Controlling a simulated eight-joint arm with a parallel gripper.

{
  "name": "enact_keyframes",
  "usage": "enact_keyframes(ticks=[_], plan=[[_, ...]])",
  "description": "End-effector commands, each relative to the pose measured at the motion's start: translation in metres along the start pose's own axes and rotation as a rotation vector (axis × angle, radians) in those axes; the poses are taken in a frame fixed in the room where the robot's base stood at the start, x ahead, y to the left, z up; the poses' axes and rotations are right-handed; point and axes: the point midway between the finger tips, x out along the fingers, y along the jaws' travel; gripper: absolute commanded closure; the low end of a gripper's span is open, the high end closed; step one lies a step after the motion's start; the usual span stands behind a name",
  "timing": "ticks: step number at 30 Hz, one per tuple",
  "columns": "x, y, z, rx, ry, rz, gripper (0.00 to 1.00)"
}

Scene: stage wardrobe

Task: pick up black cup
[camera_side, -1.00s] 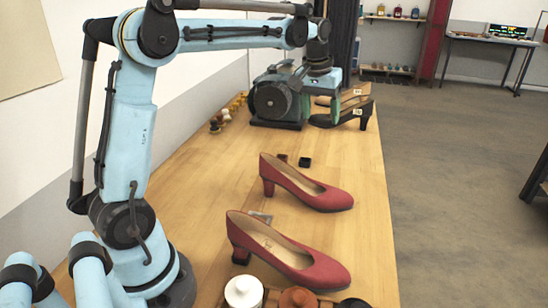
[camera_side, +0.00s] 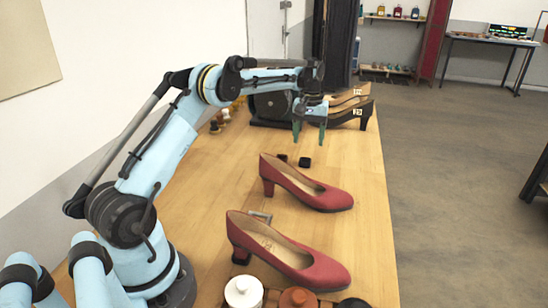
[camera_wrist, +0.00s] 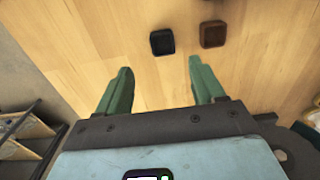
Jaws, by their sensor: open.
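The black cup (camera_side: 305,162) is a small, dark, square-looking piece with rounded corners on the wooden table, beyond the red shoes. It also shows in the wrist view (camera_wrist: 162,42), just past my fingertips and roughly between their lines. My gripper (camera_side: 309,136) is open and empty, with green fingers pointing down. It hangs above the table near the cup, apart from it. In the wrist view the open fingers (camera_wrist: 160,66) have bare wood between them.
A similar dark brown piece (camera_wrist: 213,34) lies close beside the black cup. Two red shoes (camera_side: 305,185) (camera_side: 285,255) stand nearer. Black shoes (camera_side: 350,115) and a dark machine (camera_side: 270,106) stand behind. Jars (camera_side: 243,292) stand at the front edge.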

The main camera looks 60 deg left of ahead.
Motion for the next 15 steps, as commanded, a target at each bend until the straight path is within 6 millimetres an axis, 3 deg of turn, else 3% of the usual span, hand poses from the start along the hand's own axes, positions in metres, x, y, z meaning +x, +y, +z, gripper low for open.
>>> enact_keyframes(ticks=[15], plan=[[0.050,-0.006,0.006,0.001,0.001,0.000,0.32]])
